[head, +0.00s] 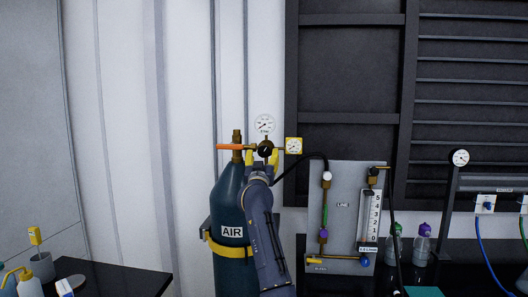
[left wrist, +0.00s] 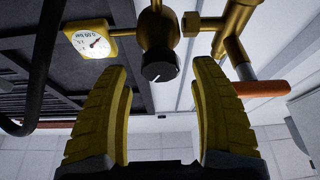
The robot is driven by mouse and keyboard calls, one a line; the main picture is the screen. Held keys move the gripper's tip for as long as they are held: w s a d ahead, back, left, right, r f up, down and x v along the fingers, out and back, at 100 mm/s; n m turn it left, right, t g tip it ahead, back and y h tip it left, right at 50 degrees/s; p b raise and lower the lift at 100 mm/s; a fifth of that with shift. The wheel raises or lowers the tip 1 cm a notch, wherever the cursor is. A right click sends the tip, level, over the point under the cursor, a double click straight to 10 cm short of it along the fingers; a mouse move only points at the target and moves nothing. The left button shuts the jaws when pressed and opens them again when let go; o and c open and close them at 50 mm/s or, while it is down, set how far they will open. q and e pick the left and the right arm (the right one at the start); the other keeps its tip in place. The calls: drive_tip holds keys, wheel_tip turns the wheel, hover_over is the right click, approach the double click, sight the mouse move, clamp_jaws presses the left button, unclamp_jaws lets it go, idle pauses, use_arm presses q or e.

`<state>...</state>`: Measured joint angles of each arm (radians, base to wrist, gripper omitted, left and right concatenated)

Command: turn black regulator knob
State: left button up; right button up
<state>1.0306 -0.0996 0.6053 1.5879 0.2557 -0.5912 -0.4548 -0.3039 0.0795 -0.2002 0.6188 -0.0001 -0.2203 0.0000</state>
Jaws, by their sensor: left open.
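The black regulator knob (left wrist: 160,66) faces the camera in the left wrist view, under a round brass regulator body. It also shows in the head view (head: 265,149), on top of the dark teal AIR cylinder (head: 229,205). My left gripper (head: 262,158) has its yellow fingers raised just at the regulator. In the left wrist view the left gripper (left wrist: 159,105) is open, one finger on each side and below the knob, with nothing between them. The knob lies roughly centred beyond the fingertips; contact is not visible. My right gripper is in neither view.
A yellow square gauge (left wrist: 90,40) and a round white gauge (head: 264,124) sit on the regulator. An orange handle (head: 229,147) sticks out left of the valve. A black hose (head: 300,160) runs to a grey flowmeter panel (head: 343,215) at right.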

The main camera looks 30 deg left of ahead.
sight(264, 152)
use_arm(q)
drive_tip(key=shift+x, duration=2)
drive_tip(key=c, duration=1.2)
